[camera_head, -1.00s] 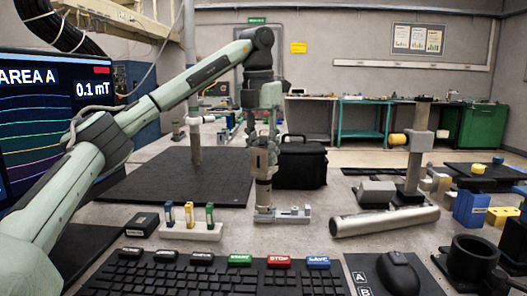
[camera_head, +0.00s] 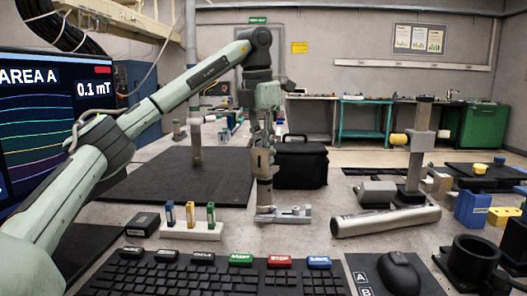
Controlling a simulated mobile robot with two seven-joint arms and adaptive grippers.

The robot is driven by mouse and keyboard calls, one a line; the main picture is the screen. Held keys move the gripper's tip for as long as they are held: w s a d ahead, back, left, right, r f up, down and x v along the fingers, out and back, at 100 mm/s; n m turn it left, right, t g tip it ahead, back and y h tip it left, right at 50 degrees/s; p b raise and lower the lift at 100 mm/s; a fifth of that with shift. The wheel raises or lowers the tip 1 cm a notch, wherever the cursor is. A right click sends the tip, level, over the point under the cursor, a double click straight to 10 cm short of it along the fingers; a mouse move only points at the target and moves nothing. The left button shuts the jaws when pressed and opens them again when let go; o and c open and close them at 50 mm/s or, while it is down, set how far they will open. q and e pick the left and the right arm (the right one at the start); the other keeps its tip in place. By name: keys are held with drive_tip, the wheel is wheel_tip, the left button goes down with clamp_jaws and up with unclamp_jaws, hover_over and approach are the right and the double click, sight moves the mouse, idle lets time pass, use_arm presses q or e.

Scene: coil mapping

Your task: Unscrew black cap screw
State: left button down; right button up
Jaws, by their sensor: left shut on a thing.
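My left gripper (camera_head: 264,168) hangs pointing down in the middle of the view, at the end of the pale green arm. It is shut on a grey cylindrical piece (camera_head: 264,194). This piece stands upright, with its lower end at the left part of a small grey metal fixture (camera_head: 292,213). Whether it touches the fixture is hard to tell. I cannot make out a black cap screw; it may be hidden by the gripper or too small. My right gripper is not in view.
A black case (camera_head: 302,164) stands just behind and right of the gripper. A metal tube (camera_head: 385,221) lies to the right. A white rack (camera_head: 191,230) with coloured pieces stands left of the fixture. A keyboard (camera_head: 225,277) and a mouse (camera_head: 398,272) are in front.

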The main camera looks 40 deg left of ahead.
use_arm(q)
drive_tip(key=n, duration=0.3)
drive_tip(key=shift+d+r+n, duration=0.1)
drive_tip(key=shift+n, duration=0.2)
drive_tip(key=n+y, duration=0.1)
drive_tip(key=n, duration=0.4)
drive_tip(key=shift+r, duration=0.1)
drive_tip(key=c, duration=2)
unclamp_jaws()
drive_tip(key=shift+n, duration=0.4)
drive_tip(key=o, duration=0.6)
drive_tip(key=shift+c, duration=0.2)
wheel_tip(320, 180, up, 8)
drive_tip(key=shift+s+d, duration=0.3)
drive_tip(key=shift+s, duration=0.1)
